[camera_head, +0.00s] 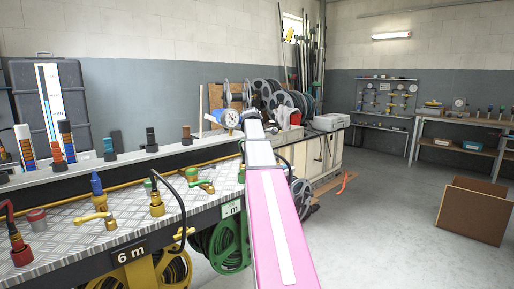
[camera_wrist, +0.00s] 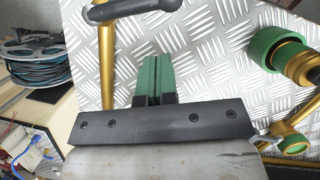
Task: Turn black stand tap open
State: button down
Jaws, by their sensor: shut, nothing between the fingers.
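In the wrist view a black lever-like handle (camera_wrist: 133,9) lies across the top, left of centre. A brass pipe (camera_wrist: 106,62) runs down beside it; this looks like the black stand tap, only partly in frame. My gripper (camera_wrist: 153,62) has its green fingertips closed together with nothing between them. It is over the checkered metal plate, just below the handle in the picture and visibly apart from it. In the head view my pink arm reaches away over the bench's right end and hides the gripper and the black tap.
A green-collared brass coupling (camera_wrist: 272,50) and a brass fitting with a green ring (camera_wrist: 292,144) are at right in the wrist view. A hose reel (camera_wrist: 33,58) is left. The head view shows a yellow-handled tap (camera_head: 98,218) and a green-handled tap (camera_head: 200,182) on the bench.

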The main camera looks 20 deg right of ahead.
jog(key=shift+s+d+f, duration=0.25)
jog(key=shift+s+d, duration=0.85)
jog(key=shift+s, duration=0.15)
jog(key=shift+s+d, duration=0.1)
